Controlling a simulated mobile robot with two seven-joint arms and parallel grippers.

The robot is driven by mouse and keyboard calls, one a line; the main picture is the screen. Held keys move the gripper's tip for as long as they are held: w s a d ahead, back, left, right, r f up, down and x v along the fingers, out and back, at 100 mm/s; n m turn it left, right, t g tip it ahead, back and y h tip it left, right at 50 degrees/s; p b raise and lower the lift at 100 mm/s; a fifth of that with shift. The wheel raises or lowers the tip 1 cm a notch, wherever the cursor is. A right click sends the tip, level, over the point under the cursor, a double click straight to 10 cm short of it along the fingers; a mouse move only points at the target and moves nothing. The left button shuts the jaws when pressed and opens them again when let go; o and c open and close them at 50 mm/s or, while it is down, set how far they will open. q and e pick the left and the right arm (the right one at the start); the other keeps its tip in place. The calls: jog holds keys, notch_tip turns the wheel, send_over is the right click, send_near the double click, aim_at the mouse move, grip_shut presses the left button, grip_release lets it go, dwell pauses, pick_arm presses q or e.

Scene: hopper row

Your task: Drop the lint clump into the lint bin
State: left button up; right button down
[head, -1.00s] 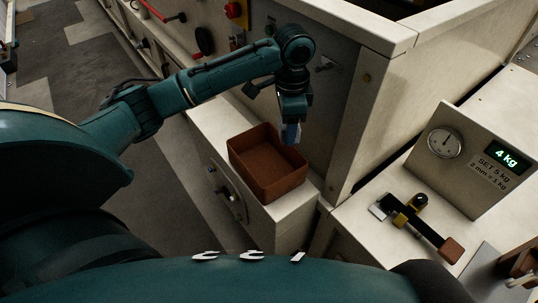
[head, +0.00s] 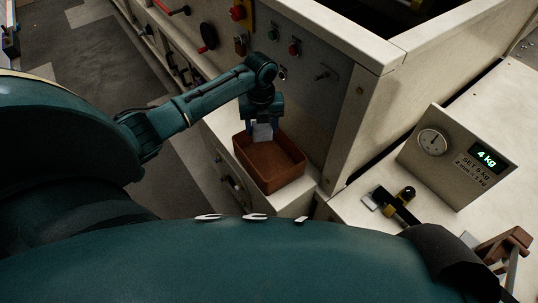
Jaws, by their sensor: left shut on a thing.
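A pale, whitish lint clump (head: 262,132) is between the fingers of my left gripper (head: 262,128). The left gripper points down and is shut on the clump. It hangs over the back left part of a reddish-brown open bin (head: 296,153), which I take for the lint bin. The bin stands on a pale ledge and its visible inside looks empty. I cannot tell whether the clump is above or just below the rim. My right gripper is not in view.
A pale machine wall with knobs and buttons (head: 294,47) rises close behind the bin. To the right stand a gauge panel (head: 455,160) reading 4 kg and a black sliding weight device (head: 396,205). Grey floor is open at left.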

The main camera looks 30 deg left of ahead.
pick_arm(q)
jog(key=shift+f, duration=0.55)
notch_tip(320, 180, down, 5)
jog(key=b, duration=0.2)
jog(key=shift+r+b, duration=0.15)
jog(key=shift+b, duration=0.2)
jog(key=o, duration=1)
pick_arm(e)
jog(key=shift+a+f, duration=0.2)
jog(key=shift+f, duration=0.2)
pick_arm(q)
jog(key=shift+o, duration=0.2)
notch_tip(320, 180, up, 12)
jog(key=shift+r, duration=0.6)
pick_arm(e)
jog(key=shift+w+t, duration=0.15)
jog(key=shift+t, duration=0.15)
